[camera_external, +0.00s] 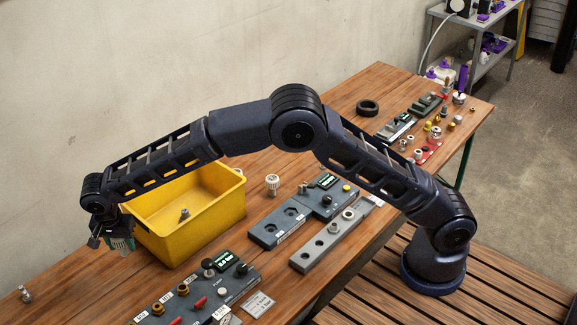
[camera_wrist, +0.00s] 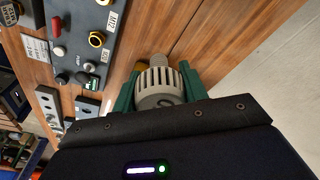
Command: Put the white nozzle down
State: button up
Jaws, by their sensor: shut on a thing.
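My gripper (camera_external: 120,244) is at the far left, beside the left front corner of the yellow bin. In the wrist view its green fingers (camera_wrist: 157,84) are shut on a pale, slotted nozzle (camera_wrist: 158,98), which sits between them with its narrow end away from the wrist. The nozzle is held above the wooden table (camera_wrist: 205,35); the exact height is hard to tell. In the external view it is mostly hidden by the fingers. Another white ribbed piece (camera_external: 272,185) stands upright on the table right of the bin.
The yellow bin (camera_external: 190,222) holds a small grey part (camera_external: 184,214). Grey fixture blocks (camera_external: 325,243) lie mid-table. Bare wood (camera_external: 75,282) shows at the front left.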

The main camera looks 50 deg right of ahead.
jog(key=shift+r, duration=0.9)
jog(key=shift+w+d, duration=0.2)
jog(key=shift+d, duration=0.05)
jog(key=w+d+m, duration=0.3)
jog(key=w+d, duration=0.2)
jog(key=d, duration=0.6)
jog(key=w+d+m+g, duration=0.1)
jog(key=w+d+m, duration=0.3)
jog(key=d, duration=0.7)
jog(key=w+d+m, duration=0.2)
jog(key=w+d, duration=0.4)
jog(key=d, duration=0.5)
jog(key=s+d+m+g, duration=0.1)
jog(key=d+m, duration=0.7)
jog(key=d, duration=2.6)
jog(key=f, duration=1.9)
jog(key=shift+s+d+f, duration=0.2)
jog(key=shift+d+f, duration=0.1)
jog(key=shift+f, duration=0.05)
jog(key=shift+f, duration=0.1)
jog(key=o, duration=1)
